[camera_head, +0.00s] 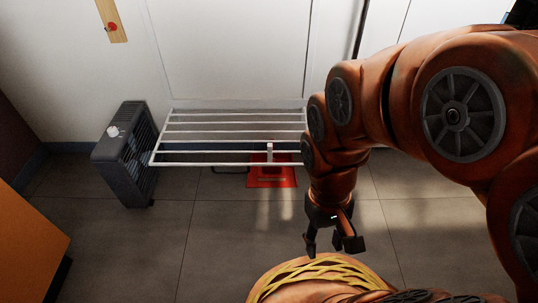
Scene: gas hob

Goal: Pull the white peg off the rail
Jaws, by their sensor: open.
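The white peg (270,152) sits upright on the front part of the white rail rack (215,165), toward its right side. My orange arm hides the right end of the rack.
A dark grey heater-like box (125,155) with a white knob stands at the rack's left end. A red mat (272,178) lies on the tiled floor under the rack. A wooden strip (112,20) with a red button is on the white wall. An orange block (28,245) stands at lower left.

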